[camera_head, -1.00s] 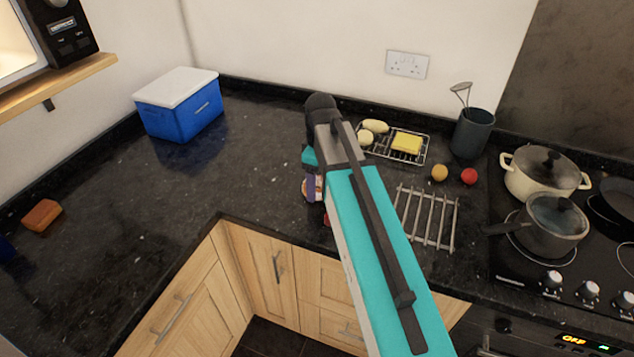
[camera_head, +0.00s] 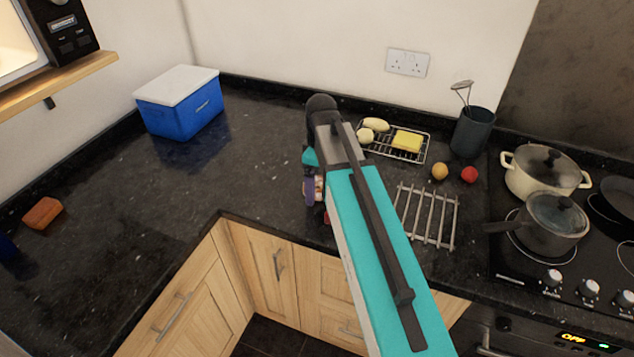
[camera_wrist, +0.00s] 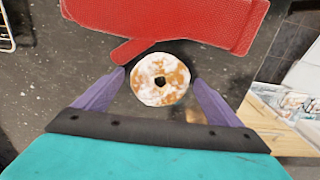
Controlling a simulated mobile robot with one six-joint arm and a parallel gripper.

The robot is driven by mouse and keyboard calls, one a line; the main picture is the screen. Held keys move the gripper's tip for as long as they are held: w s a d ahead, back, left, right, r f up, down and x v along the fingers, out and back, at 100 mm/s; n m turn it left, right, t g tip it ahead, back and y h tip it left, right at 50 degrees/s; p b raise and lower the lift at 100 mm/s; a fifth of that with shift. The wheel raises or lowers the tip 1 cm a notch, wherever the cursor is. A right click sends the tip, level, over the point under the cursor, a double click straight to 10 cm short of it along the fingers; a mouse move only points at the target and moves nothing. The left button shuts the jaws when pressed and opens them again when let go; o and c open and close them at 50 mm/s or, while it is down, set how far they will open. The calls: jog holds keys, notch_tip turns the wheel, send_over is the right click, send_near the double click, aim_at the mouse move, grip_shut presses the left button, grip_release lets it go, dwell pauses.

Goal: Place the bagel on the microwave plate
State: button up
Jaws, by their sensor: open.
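My gripper (camera_wrist: 160,84) is open, with one purple finger on either side of the bagel and a gap visible at each side. In the head view my arm hides most of the bagel and my gripper (camera_head: 312,190). The lit microwave (camera_head: 45,35) is only partly in view at the upper left, on a wooden shelf. I cannot see its plate.
A red oven mitt (camera_wrist: 180,22) lies right beside the bagel. A blue cooler box (camera_head: 180,105), an orange sponge (camera_head: 43,213), a wire rack with food (camera_head: 424,154), a metal trivet (camera_head: 428,216) and hob pots (camera_head: 552,226) stand around. The left worktop is largely clear.

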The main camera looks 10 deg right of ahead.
jog(key=shift+r, duration=0.25)
notch_tip(320, 180, up, 12)
jog(key=b, duration=0.2)
jog(key=shift+d, duration=0.15)
dwell(0.5)
jog(key=shift+s+f, duration=0.1)
jog(key=shift+f, duration=0.05)
dwell(0.4)
